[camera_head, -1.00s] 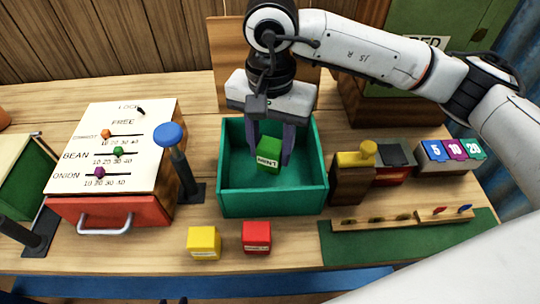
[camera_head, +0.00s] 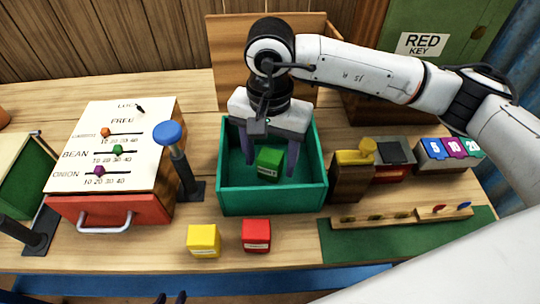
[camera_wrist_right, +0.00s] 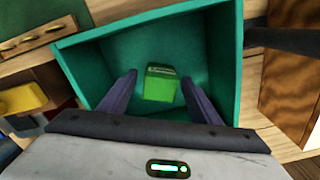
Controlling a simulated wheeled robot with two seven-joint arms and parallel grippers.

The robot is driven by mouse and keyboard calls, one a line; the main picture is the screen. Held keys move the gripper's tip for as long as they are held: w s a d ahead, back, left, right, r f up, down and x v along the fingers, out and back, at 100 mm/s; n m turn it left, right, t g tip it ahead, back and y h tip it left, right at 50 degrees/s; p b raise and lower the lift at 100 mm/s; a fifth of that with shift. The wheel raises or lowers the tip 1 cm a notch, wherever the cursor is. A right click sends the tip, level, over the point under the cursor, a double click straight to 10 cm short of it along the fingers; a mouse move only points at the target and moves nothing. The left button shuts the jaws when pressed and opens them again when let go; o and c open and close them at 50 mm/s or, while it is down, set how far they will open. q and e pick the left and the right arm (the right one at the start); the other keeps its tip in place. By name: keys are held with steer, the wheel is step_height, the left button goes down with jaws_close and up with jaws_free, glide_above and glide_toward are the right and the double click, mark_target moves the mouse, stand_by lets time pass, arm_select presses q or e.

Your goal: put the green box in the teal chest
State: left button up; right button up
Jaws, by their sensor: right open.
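The green box (camera_head: 269,162) is inside the open teal chest (camera_head: 272,200), apparently on its floor and slightly turned. It also shows in the right wrist view (camera_wrist_right: 160,83), within the teal chest walls (camera_wrist_right: 226,60). My right gripper (camera_head: 270,160) reaches down into the chest from above. Its fingers are spread on both sides of the box, with gaps between them and the box. Only the dark fingertips of my left gripper (camera_head: 170,298) show at the bottom edge, apart and empty.
A yellow box (camera_head: 203,240) and a red box (camera_head: 256,235) stand in front of the chest. A blue-knobbed lever (camera_head: 170,135) stands left of it. A wooden block (camera_head: 351,183) stands close to its right. The chest's wooden lid (camera_head: 228,60) stands up behind.

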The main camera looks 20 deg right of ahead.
mark_target(270, 156)
steer(key=shift+r+p, duration=0.25)
steer(key=shift+p, duration=0.1)
step_height(270, 156, up, 12)
steer(key=b, duration=0.2)
steer(key=shift+f, duration=0.1)
